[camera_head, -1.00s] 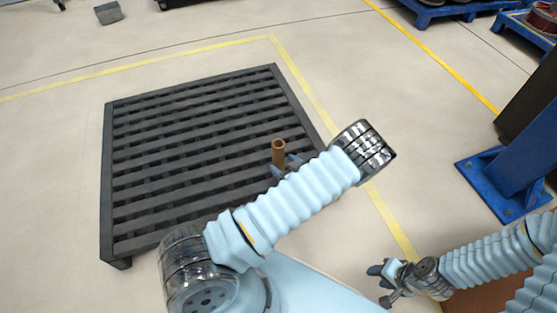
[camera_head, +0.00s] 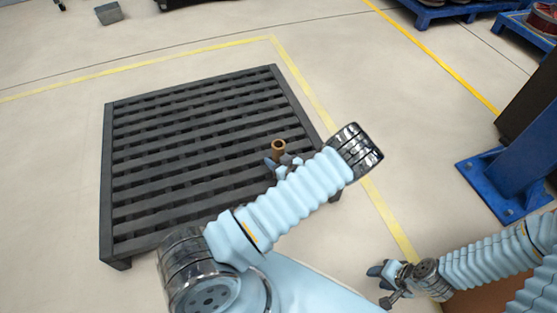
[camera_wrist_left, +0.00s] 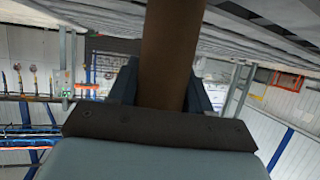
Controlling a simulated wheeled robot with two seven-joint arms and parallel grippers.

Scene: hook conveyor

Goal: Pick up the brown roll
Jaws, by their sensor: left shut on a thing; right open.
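The brown roll (camera_head: 278,148) is a hollow tube standing upright at the right side of the dark slatted pallet (camera_head: 150,184). My left gripper (camera_head: 280,162) is at the roll, with its fingers on either side of it, and is shut on it. The roll (camera_wrist_left: 170,60) also shows in the left wrist view, rising between the two fingers (camera_wrist_left: 160,85). My left forearm hides the roll's lower end in the head view. My right gripper (camera_head: 378,278) is open and empty at the lower right, over the floor.
A yellow floor line (camera_head: 320,107) runs behind and right of the pallet. A blue post with a base plate (camera_head: 503,185) stands at the right. Blue pallets (camera_head: 450,12) are at the upper right. A grey block (camera_head: 109,13) lies at the far left. The rest of the pallet top is clear.

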